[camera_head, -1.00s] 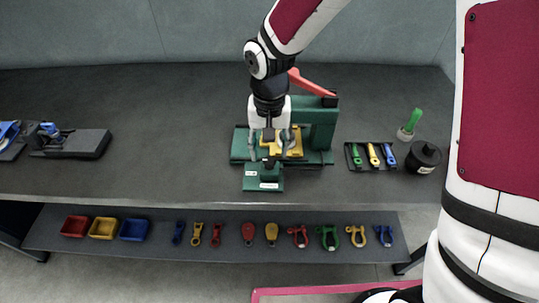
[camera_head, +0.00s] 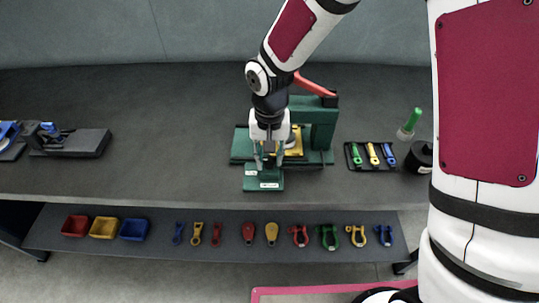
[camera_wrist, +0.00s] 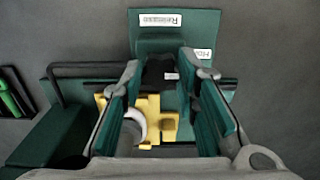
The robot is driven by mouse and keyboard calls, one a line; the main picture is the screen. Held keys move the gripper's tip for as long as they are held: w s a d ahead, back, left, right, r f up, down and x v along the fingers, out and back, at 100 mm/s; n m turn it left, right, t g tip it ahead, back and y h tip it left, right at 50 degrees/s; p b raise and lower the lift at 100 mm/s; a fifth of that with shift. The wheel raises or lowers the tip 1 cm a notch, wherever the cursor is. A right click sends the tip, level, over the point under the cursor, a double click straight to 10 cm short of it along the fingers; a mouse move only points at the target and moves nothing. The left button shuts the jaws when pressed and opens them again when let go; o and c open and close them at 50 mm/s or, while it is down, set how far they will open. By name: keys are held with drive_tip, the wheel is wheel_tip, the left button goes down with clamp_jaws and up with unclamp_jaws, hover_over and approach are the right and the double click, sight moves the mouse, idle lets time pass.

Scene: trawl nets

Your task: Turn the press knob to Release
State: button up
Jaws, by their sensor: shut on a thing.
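The press (camera_head: 318,130) is a green frame on the table with a red lever (camera_head: 315,83) raised at its top. A small green block (camera_head: 250,184) at its front carries a "Release" label (camera_wrist: 160,20) and a "Hold" label (camera_wrist: 202,54). The black press knob (camera_wrist: 159,76) sits on this block, with a small white mark facing the labels' side. My gripper (camera_head: 268,163) points down over the block. In the wrist view, my gripper's fingers (camera_wrist: 160,66) stand on both sides of the knob and are shut on it. In the head view the fingers mostly hide the knob.
A yellow piece (camera_wrist: 152,110) lies in the press bed behind the knob. A tray of coloured tools (camera_head: 350,163) and a black pot (camera_head: 420,158) stand to the right. A dark block (camera_head: 85,143) stands at the left. The table between is clear.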

drive_tip(key=shift+n, duration=0.3)
drive_tip(key=n, duration=0.3)
drive_tip(key=shift+n, duration=0.3)
drive_tip(key=n, duration=0.4)
drive_tip(key=shift+n, duration=0.3)
drive_tip(key=n, duration=0.4)
drive_tip(key=shift+n, duration=0.3)
drive_tip(key=shift+a+n+p, duration=0.1)
drive_tip(key=shift+n+p, duration=0.3)
drive_tip(key=shift+n, duration=1.8)
drive_tip(key=o, duration=1.2)
drive_tip(key=shift+c, duration=0.2)
